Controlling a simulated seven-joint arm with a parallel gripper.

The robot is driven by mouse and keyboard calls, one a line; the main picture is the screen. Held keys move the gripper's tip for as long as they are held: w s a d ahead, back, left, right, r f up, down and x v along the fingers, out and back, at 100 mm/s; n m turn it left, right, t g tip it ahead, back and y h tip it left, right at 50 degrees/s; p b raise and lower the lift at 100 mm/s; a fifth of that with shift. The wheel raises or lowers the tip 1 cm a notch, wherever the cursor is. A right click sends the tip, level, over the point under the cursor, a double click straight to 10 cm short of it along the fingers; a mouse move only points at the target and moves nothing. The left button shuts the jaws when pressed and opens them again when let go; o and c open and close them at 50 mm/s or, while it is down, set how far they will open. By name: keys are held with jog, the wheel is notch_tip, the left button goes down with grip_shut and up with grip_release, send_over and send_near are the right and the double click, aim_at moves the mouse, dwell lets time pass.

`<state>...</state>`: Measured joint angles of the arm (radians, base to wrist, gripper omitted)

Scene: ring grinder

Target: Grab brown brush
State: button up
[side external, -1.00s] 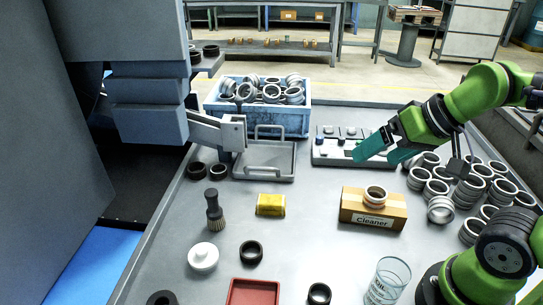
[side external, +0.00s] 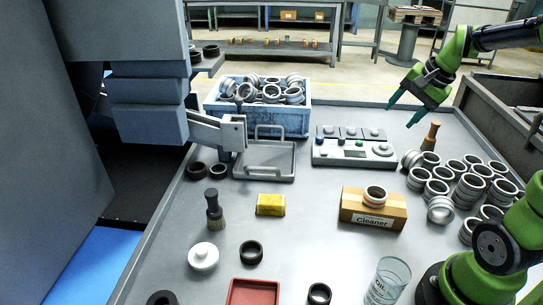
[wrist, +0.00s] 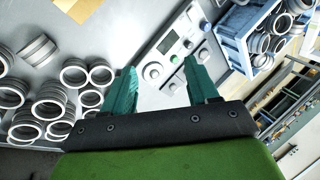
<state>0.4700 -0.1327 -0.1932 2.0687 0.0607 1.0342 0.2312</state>
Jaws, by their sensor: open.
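The brown brush (side external: 431,134) stands upright at the far right of the table in the side view, behind the metal rings. Its brown handle shows, but its lower end is partly hidden by the rings. I cannot make it out in the wrist view. My gripper (side external: 400,116) is open and empty, pointing down and left, above the table's back edge and just left of the brush. In the wrist view my gripper (wrist: 160,68) shows its two teal fingers apart with nothing between them.
Many metal rings (side external: 471,189) crowd the right side. A control panel (side external: 352,150) lies left of my gripper. A black-handled brush (side external: 214,209) stands on the left. A cleaner box (side external: 373,210) and a glass (side external: 387,280) stand nearer.

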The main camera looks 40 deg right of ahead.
jog(key=s+d+f+m, duration=0.1)
jog(key=d+f+m, duration=0.1)
jog(key=d+m, duration=0.8)
jog(key=m, duration=1.2)
send_near(439, 124)
jog(key=shift+g+h, duration=0.4)
jog(key=x, duration=1.2)
jog(key=shift+w+a+f, duration=0.2)
jog(key=shift+w+a, duration=0.1)
jog(key=shift+w, duration=0.2)
grip_shut()
